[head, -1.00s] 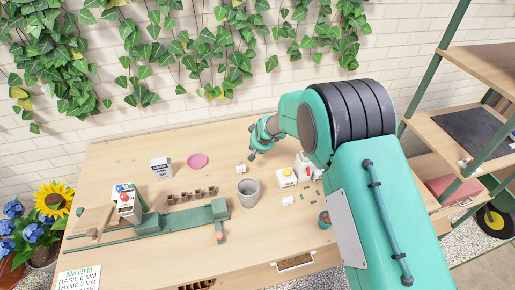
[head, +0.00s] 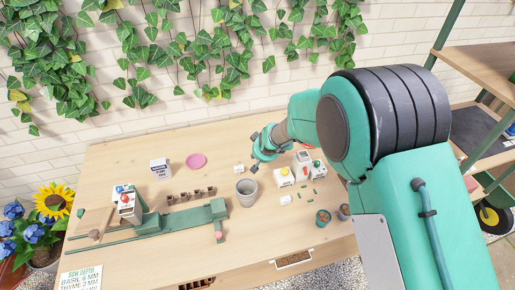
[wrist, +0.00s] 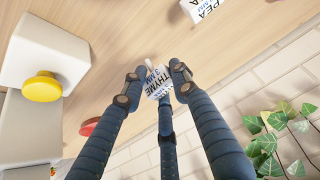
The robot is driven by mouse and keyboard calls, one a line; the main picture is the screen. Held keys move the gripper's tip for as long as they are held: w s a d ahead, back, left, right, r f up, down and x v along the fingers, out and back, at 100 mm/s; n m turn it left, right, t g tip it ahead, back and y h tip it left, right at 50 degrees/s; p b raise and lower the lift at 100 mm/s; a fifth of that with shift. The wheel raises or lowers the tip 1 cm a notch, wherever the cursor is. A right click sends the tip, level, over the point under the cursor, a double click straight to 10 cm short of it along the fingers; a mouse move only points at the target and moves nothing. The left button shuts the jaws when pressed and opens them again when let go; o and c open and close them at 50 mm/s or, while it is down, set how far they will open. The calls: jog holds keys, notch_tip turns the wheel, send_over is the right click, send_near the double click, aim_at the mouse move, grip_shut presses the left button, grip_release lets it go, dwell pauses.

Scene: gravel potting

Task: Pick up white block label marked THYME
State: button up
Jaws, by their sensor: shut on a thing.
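The white block label marked THYME (wrist: 160,85) is between my gripper's dark fingers (wrist: 158,84) in the wrist view. The fingers are closed against it, and its printed side shows. In the head view my gripper (head: 256,157) is above the back middle of the table, behind and right of the grey pot. The held block cannot be made out there. Whether it is clear of the table is hard to tell.
A second white block, marked PEA (wrist: 200,8), lies nearby on the wood. A white box with a yellow button (head: 284,177) stands right of my gripper. A grey pot (head: 246,190) stands in front. A pink saucer (head: 196,160) lies left. The brick wall is behind.

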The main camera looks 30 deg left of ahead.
jog(key=s+d, duration=0.4)
jog(key=s, duration=0.1)
jog(key=shift+d+r, duration=0.25)
jog(key=shift+r, duration=0.05)
